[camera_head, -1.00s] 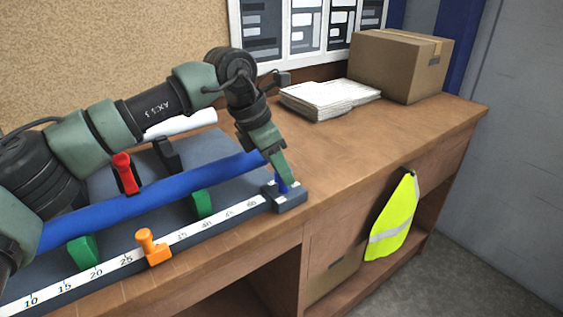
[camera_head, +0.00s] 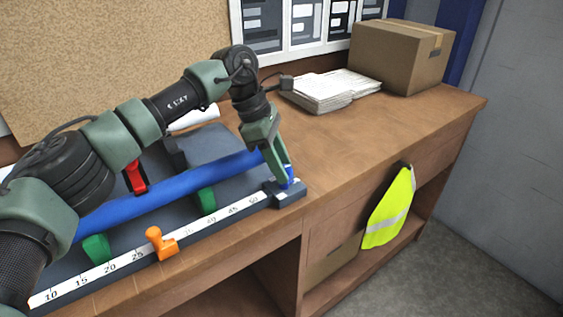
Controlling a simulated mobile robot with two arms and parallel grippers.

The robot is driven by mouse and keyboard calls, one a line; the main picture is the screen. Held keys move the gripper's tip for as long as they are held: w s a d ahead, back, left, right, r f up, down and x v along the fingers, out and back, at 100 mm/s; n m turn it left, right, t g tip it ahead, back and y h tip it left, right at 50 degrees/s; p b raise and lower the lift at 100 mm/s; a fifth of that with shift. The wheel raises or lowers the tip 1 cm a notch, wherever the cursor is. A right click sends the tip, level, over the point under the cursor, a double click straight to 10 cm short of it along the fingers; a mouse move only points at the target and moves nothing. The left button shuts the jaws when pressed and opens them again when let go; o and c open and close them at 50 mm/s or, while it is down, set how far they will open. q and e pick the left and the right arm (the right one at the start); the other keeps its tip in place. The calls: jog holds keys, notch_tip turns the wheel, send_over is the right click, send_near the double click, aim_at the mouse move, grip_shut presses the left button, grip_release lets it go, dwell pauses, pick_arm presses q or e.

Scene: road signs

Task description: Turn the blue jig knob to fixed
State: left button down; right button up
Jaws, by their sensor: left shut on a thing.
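The blue jig knob (camera_head: 289,172) sits on the dark block at the right end of the jig (camera_head: 289,196). My left gripper (camera_head: 287,180) comes down onto the knob from above and is shut on it. The fingers hide part of the knob, and I cannot read any marking for its position. A long blue bar (camera_head: 160,203) lies along the jig between green supports (camera_head: 97,247). My right gripper is not in view.
An orange stop (camera_head: 161,243) stands on the white ruler (camera_head: 128,264). A red clamp (camera_head: 135,178) is behind the blue bar. Papers (camera_head: 325,92) and a cardboard box (camera_head: 398,58) are at the back right. A yellow vest (camera_head: 389,212) hangs at the bench front. The bench right of the jig is clear.

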pick_arm(q)
jog(key=shift+r, duration=0.1)
jog(key=c, duration=1)
grip_release()
jog(key=b+v, duration=0.1)
jog(key=v, duration=0.6)
jog(key=shift+a+r, duration=0.2)
jog(key=shift+r, duration=0.15)
